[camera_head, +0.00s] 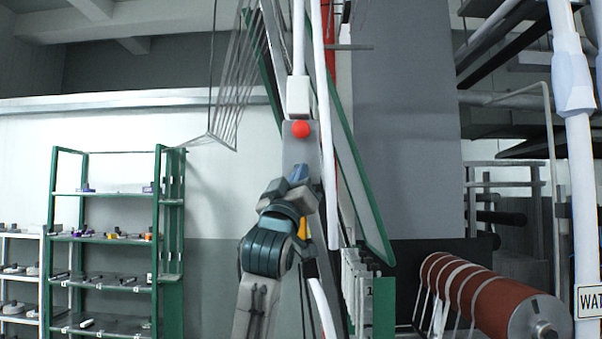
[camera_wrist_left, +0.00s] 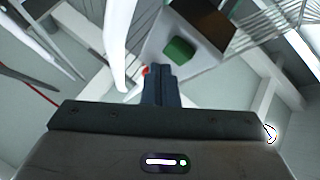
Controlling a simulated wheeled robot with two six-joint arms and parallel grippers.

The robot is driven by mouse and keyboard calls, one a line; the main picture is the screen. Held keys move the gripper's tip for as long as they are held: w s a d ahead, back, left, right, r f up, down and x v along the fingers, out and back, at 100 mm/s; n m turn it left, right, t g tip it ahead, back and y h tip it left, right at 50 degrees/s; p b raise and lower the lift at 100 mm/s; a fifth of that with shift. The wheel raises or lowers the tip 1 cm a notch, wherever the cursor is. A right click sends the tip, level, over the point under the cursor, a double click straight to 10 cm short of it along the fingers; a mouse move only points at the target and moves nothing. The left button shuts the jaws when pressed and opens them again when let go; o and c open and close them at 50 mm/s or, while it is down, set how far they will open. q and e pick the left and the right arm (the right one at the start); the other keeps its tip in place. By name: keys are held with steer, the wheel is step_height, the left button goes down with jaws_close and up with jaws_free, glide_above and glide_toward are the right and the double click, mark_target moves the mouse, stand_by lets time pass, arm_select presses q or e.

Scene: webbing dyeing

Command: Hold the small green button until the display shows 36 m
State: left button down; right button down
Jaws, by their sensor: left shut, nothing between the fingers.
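The small green button (camera_wrist_left: 180,49) sits on a pale grey panel (camera_wrist_left: 205,58) in the left wrist view. A dark brown rectangle (camera_wrist_left: 203,20), perhaps the display, lies just above it; I can read no figures on it. A red button (camera_head: 300,129) shows on the grey box (camera_head: 299,150) in the head view, and its edge shows beside my fingertips in the wrist view (camera_wrist_left: 146,70). My left gripper (camera_head: 298,174) is shut and empty, in front of the box's lower part. In the wrist view its fingertips (camera_wrist_left: 160,68) appear just below the green button; contact cannot be told.
A green shelf rack (camera_head: 160,220) with small items stands at the left. Slanting white posts and a green-edged frame (camera_head: 375,225) stand close to the right of my left arm. A reddish-brown roller (camera_head: 480,295) lies at the lower right.

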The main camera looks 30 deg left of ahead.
arm_select(q)
steer(key=s+d, duration=0.1)
steer(key=s, duration=0.2)
steer(key=s+d, duration=0.1)
steer(key=shift+s+d, duration=0.15)
steer(key=shift+d, duration=0.15)
stand_by(0.5)
